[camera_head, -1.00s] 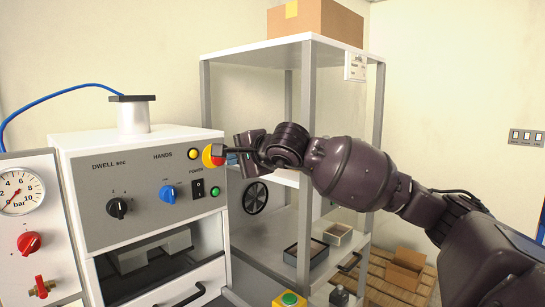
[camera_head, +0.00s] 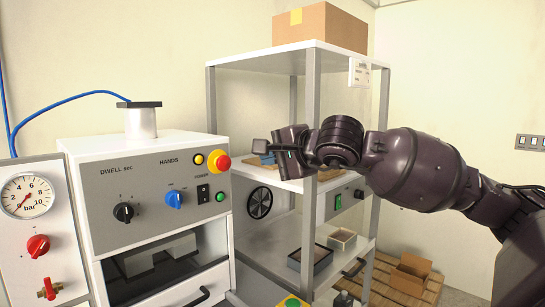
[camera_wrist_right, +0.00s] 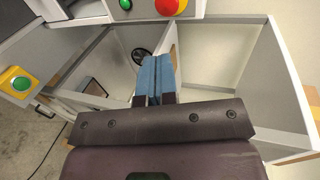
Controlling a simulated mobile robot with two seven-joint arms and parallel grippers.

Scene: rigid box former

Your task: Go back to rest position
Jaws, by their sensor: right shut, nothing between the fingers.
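My right gripper (camera_head: 262,150) is in front of the shelf rack in the head view, its arm coming in from the right. Its blue fingers (camera_wrist_right: 155,78) are together and empty in the right wrist view. The fingertips are apart from the machine, to the right of the red and yellow emergency-stop button (camera_head: 219,162). That red button (camera_wrist_right: 171,5) also shows at the top of the wrist view. My left gripper is in neither view.
The box former's panel (camera_head: 150,190) stands left, with a pressure gauge unit (camera_head: 27,195) beside it. The metal rack (camera_head: 313,110) is close behind my right gripper, a cardboard box (camera_head: 320,27) on top. An open carton (camera_head: 410,272) is on a pallet at lower right.

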